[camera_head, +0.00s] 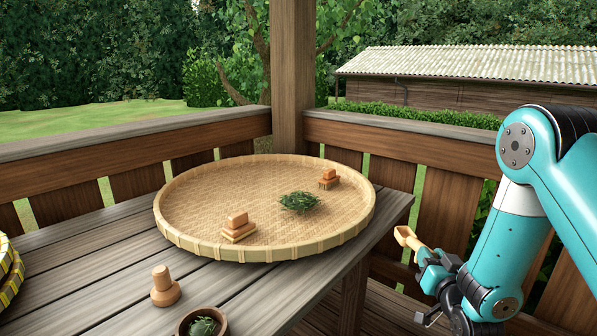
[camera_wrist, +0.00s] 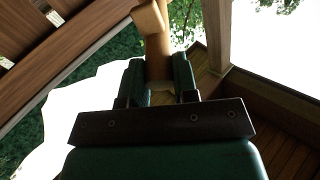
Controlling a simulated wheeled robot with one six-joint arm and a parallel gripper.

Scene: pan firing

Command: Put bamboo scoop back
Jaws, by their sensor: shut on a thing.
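The bamboo scoop (camera_head: 405,238) is light tan. It is held off the table, to the right of the table's right edge. My gripper (camera_head: 428,259) is shut on its handle, with the scoop's head pointing up and to the left. The part of the handle inside the fingers is hidden.
A wide round woven tray (camera_head: 190,240) covers the back of the grey table (camera_head: 110,265). On it lie green leaves (camera_head: 299,201) and small wooden pieces (camera_head: 238,228). A wooden knob (camera_head: 164,287) and a leaf bowl (camera_head: 203,324) stand in front. Wooden railings close the back.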

